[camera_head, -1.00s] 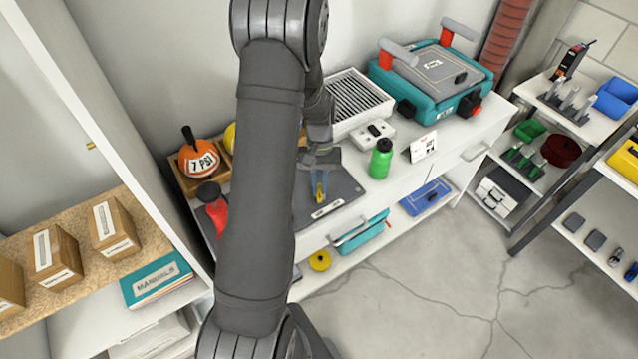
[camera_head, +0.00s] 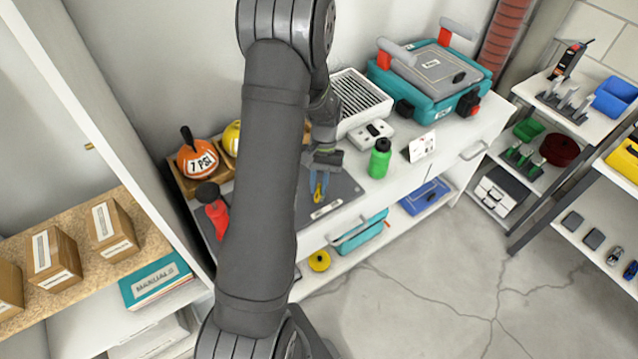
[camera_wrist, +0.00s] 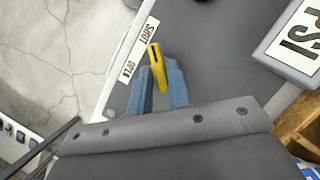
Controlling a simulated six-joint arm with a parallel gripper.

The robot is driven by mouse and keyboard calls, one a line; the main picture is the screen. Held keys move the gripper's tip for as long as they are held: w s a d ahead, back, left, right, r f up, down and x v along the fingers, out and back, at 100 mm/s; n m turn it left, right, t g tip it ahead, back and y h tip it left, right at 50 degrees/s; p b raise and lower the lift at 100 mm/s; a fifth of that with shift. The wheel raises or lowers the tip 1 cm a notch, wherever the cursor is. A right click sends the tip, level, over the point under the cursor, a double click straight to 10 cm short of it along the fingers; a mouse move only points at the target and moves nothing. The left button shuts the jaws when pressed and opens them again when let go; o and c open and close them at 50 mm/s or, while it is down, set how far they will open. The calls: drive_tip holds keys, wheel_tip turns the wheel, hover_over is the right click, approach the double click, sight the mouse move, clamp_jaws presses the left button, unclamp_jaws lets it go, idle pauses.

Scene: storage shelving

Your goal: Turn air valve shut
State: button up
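The yellow valve handle (camera_wrist: 157,68) sits on a dark grey board, with a white label (camera_wrist: 138,52) reading "OPEN" and "SHUT" beside it. In the wrist view, the handle's far end points towards the "SHUT" side of the label. My gripper (camera_wrist: 160,80) has its two blue fingers on either side of the handle. I cannot tell whether both press on it. In the head view, my gripper (camera_head: 319,188) reaches down to the board with the yellow handle (camera_head: 318,191) between its fingers. My arm hides the left part of the board.
A green bottle (camera_head: 380,158) and a white socket box (camera_head: 371,134) stand close right of my gripper. A vented white box (camera_head: 358,102) is behind. A red bottle (camera_head: 216,214) and an orange "7 PSI" ball (camera_head: 197,159) are left of my arm.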

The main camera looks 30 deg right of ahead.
drive_tip(key=shift+o, duration=1.3)
drive_tip(key=v, duration=1.7)
drive_tip(key=shift+r, duration=0.25)
drive_tip(key=shift+f, duration=0.1)
drive_tip(key=x, duration=1.7)
drive_tip(key=shift+f, duration=0.2)
drive_tip(key=shift+r, duration=0.15)
